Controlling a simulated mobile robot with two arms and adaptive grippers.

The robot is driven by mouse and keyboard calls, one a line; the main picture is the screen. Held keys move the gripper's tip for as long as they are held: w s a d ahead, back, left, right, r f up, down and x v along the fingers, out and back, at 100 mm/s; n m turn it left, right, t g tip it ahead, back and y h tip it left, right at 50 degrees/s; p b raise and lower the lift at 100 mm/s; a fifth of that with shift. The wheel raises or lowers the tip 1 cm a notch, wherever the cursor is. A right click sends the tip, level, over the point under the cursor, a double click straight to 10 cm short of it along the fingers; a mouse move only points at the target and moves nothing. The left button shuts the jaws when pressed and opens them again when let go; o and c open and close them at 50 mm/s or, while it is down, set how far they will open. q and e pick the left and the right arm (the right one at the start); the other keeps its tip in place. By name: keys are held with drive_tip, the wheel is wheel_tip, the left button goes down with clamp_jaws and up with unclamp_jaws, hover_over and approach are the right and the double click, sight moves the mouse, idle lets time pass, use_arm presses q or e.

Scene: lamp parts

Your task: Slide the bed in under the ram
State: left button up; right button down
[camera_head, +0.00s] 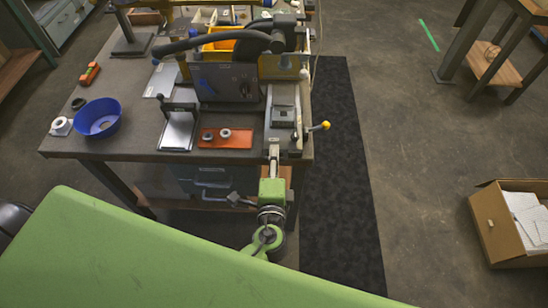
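The bed looks to be the light grey slab (283,117) at the right end of the bench, running toward the bench's front edge. Behind it stands a machine with a dark grey panel (226,83) and a dark curved top. I cannot clearly make out the ram; the upper machine parts are small and crowded. My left gripper (273,158) is at the front end of the bed, just at the bench's edge. Its fingertips are too small to tell whether they are open, shut or touching the bed. My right gripper is not in view.
A lever with a yellow knob (325,126) sticks out right of the bed. Left of it are an orange tray (238,143) with two small round parts and a blue bowl (98,118). A dark mat (338,190) and open floor lie right; an open carton (492,232) stands there.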

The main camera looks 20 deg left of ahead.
use_arm(q)
drive_tip(key=v, duration=1.1)
drive_tip(key=shift+s+d, duration=0.15)
drive_tip(key=shift+s, duration=0.15)
drive_tip(key=shift+r, duration=0.15)
